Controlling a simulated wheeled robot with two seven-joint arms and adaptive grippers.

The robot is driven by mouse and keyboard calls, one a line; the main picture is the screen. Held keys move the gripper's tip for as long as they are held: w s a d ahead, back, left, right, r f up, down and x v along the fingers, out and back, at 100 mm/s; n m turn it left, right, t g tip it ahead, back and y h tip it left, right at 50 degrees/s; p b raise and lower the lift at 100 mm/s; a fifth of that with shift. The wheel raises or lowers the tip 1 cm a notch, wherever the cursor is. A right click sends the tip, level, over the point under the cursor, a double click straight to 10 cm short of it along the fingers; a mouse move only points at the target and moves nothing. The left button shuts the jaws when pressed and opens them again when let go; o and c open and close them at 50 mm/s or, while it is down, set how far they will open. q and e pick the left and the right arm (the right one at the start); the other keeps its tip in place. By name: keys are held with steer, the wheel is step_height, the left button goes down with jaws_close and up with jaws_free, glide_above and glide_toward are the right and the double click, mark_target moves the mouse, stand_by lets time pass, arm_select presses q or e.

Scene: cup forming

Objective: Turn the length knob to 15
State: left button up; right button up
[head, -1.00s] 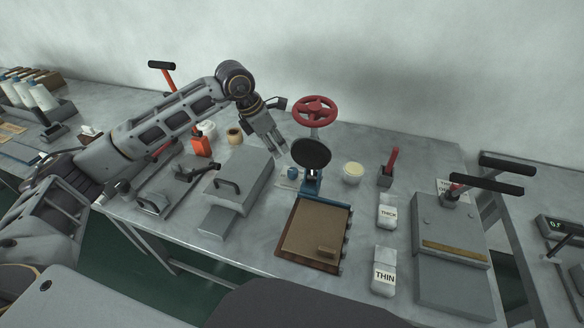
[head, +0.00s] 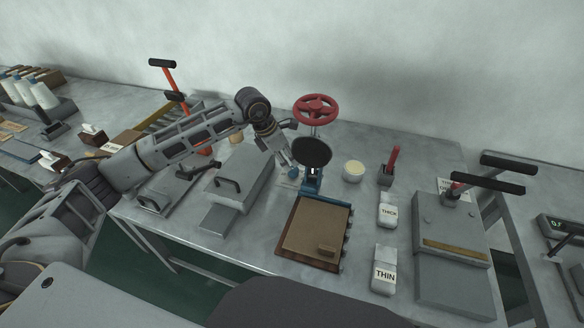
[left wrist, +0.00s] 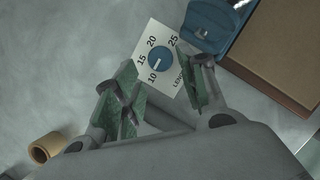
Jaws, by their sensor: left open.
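In the head view the knob (head: 293,172) is small, beside the blue base of the press. My left gripper (left wrist: 164,88) is open, its green-padded fingers apart on either side of the plate's near part. The knob shows beyond the fingertips, not between them. In the head view this gripper (head: 287,163) is just above the knob. My right gripper is not in view.
The press with a red handwheel (head: 316,109) and dark disc (head: 312,152) stands right beside the gripper. A brown board (head: 316,232) lies in front, a grey lidded box (head: 240,184) to the left, a white cup (head: 353,171) to the right.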

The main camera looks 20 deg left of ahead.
mark_target(293, 169)
arm_select(q)
steer(key=shift+x, duration=2.85)
steer(key=shift+c, duration=0.4)
steer(key=c, duration=0.7)
steer(key=shift+o, duration=0.2)
